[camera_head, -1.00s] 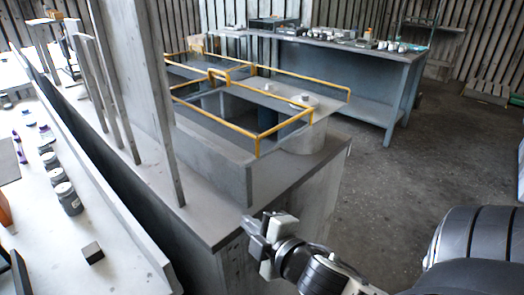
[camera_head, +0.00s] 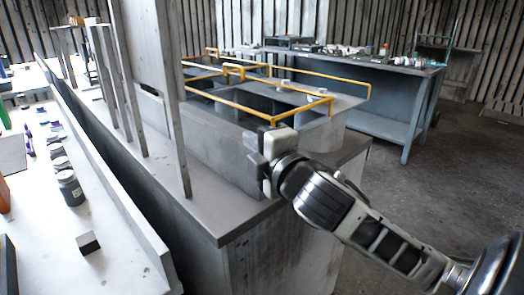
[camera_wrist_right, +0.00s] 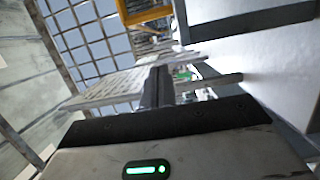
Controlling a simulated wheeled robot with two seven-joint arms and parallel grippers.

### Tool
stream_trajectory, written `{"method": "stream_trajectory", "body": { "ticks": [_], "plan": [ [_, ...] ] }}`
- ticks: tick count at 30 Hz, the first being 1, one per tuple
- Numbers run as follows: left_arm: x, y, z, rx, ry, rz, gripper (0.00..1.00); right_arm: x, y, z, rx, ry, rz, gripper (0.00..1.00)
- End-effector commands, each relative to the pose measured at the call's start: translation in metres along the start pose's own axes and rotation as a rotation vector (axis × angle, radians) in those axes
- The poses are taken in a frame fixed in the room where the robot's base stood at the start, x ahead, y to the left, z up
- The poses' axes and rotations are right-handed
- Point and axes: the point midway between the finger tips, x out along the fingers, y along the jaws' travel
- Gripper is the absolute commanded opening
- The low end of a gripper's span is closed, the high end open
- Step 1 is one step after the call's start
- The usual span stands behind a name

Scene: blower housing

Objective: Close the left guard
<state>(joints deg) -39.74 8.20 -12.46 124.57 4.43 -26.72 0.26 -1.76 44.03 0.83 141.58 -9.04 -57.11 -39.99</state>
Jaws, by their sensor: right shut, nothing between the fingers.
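The blower housing (camera_head: 215,150) is a grey box on a long grey counter. Yellow-edged guard frames lie over its top: a near one (camera_head: 245,108) around a dark opening and a far one (camera_head: 320,76) behind it. I cannot tell which is the left guard or how far either is open. My right gripper (camera_head: 252,152) is at the housing's near right corner, just below the near yellow rail; contact is unclear. In the right wrist view its fingers (camera_wrist_right: 158,86) are together and empty, with a wire grid and a yellow bar (camera_wrist_right: 150,14) beyond. My left gripper is not seen.
A tall grey post (camera_head: 152,80) and thin uprights stand left of the housing. A white bench (camera_head: 110,260) with jars (camera_head: 70,187) and a dark block (camera_head: 88,243) is at left. A blue-grey workbench (camera_head: 385,120) stands behind. The floor at right is clear.

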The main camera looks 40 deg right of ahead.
Motion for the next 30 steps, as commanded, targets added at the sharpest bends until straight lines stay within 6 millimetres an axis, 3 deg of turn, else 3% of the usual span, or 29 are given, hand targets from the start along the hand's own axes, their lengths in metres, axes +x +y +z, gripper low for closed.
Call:
{"method": "stream_trajectory", "body": {
  "ticks": [1,5,10,19,30],
  "plan": [
    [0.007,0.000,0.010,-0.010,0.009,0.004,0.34,0.002,-0.007,0.000,-0.005,0.001,0.006,0.00],
    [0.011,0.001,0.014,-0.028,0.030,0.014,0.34,0.004,-0.006,0.000,-0.013,0.001,0.001,0.00],
    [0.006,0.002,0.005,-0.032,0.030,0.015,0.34,0.030,0.002,0.001,-0.009,0.000,-0.006,0.00],
    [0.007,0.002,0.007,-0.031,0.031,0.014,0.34,0.037,-0.001,0.034,-0.013,-0.001,-0.010,0.00],
    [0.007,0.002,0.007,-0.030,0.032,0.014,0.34,0.038,0.000,0.039,-0.011,0.001,-0.007,0.00]
  ]
}}
